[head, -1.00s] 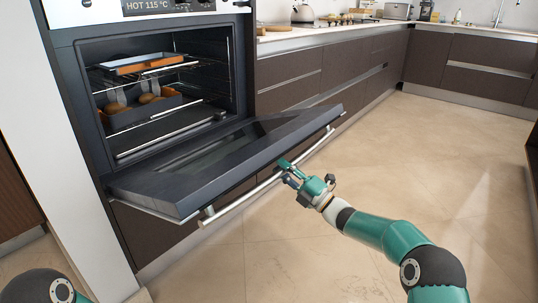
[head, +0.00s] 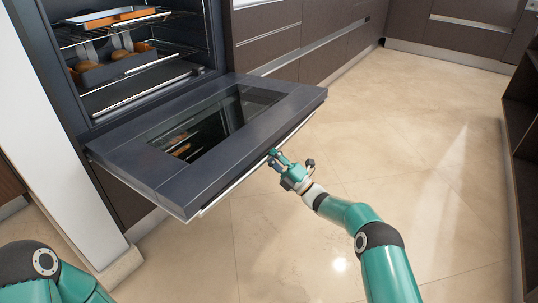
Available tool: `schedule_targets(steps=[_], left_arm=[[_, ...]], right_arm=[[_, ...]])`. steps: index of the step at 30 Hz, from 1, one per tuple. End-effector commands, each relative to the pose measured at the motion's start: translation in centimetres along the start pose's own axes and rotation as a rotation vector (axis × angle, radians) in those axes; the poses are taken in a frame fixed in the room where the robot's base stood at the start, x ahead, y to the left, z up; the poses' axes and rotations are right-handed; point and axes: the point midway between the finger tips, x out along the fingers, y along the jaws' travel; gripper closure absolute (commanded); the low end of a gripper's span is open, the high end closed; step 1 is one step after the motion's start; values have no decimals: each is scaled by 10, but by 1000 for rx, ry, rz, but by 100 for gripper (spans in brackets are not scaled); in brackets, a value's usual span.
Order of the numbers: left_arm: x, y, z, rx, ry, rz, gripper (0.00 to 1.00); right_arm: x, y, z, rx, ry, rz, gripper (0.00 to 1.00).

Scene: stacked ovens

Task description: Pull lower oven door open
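The lower oven door (head: 130,156) is swung far down, close to level, with its inner glass facing up. The oven cavity (head: 185,48) is open to view behind it. My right gripper (head: 274,158) is at the door's front edge, right of its middle. Its fingertips are small and partly hidden by the door edge, so whether they close on the handle cannot be told.
Inside the oven, an orange-rimmed tray (head: 110,17) sits on the upper rack and a dark pan (head: 115,66) with food stands below. Brown cabinets (head: 300,35) line the back. A dark shelf unit (head: 522,140) stands at the right. The tiled floor (head: 400,190) between is clear.

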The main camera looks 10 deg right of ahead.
Motion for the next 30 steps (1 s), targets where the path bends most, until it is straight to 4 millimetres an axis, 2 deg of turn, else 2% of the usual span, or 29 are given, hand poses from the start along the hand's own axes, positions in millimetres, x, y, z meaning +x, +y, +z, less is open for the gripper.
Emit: schedule_targets(steps=[1, 5, 23, 26, 30], left_arm=[[0, 0, 0, 0, 0, 0, 60], [0, 0, 0, 0, 0, 0, 60], [-1, 0, 0, 0, 0, 0, 60], [-1, 0, 0, 0, 0, 0, 60], [-1, 0, 0, 0, 0, 0, 60]], right_arm=[[4, -1, -4, 1, 6, -5, 72], [2, -1, -3, 0, 5, -4, 51], [-4, 3, 0, -4, 1, -1, 51], [-12, 3, 1, -4, -1, -1, 51], [-35, 2, 2, -2, -3, -3, 51]])
